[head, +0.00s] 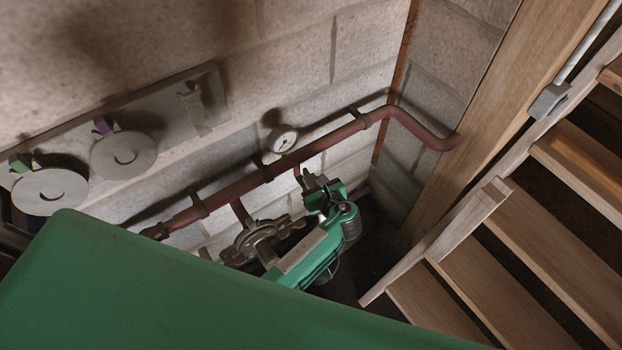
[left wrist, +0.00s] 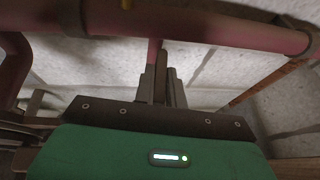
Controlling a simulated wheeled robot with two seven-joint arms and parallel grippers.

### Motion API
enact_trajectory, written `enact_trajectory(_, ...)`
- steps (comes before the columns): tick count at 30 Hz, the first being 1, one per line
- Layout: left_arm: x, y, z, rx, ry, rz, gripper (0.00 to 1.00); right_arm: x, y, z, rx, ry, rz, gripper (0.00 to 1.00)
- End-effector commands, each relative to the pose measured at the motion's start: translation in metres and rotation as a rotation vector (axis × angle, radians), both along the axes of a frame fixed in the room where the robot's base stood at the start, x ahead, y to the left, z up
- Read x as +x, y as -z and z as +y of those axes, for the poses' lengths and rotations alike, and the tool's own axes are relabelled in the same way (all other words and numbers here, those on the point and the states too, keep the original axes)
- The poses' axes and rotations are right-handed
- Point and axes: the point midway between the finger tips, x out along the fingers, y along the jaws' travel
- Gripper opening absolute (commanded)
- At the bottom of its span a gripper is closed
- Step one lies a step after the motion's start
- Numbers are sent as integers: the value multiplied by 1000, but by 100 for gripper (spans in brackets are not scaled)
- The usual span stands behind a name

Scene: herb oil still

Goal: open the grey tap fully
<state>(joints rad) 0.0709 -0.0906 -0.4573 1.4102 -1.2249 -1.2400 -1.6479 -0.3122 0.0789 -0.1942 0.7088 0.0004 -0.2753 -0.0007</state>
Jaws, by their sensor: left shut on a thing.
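The grey tap (head: 309,181) appears to sit at the lower end of a short red stub under the red pipe; fingers and tap are hard to tell apart there. My left gripper (head: 318,186), on a green arm, is at this spot, shut on what looks like the tap's handle. In the left wrist view, the gripper's dark fingers (left wrist: 161,86) are close together just under the red stub (left wrist: 155,50). The handle is mostly hidden between them, so its angle cannot be told. My right gripper is in neither view.
The red pipe (head: 235,190) runs along the block wall, with a round gauge (head: 283,140) above it. A dark handwheel (head: 256,237) hangs left of my gripper. A grey panel (head: 150,95) with discs is at upper left. Wooden stairs (head: 510,240) stand at right.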

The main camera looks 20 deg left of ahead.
Motion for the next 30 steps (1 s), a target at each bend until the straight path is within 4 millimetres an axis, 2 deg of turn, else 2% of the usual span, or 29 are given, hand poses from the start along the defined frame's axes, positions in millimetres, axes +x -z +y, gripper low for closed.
enact_trajectory(12, 3, -1, -2, 1, -167, -1, 0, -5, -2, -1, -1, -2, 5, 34)
enact_trajectory(27, 3, -1, -2, -1, -184, -1, 0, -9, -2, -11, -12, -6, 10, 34)
enact_trajectory(28, 3, -1, -2, -1, -184, -1, 19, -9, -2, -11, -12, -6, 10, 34)
enact_trajectory(30, 3, 0, -2, -1, -183, -1, 33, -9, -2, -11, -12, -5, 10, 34)
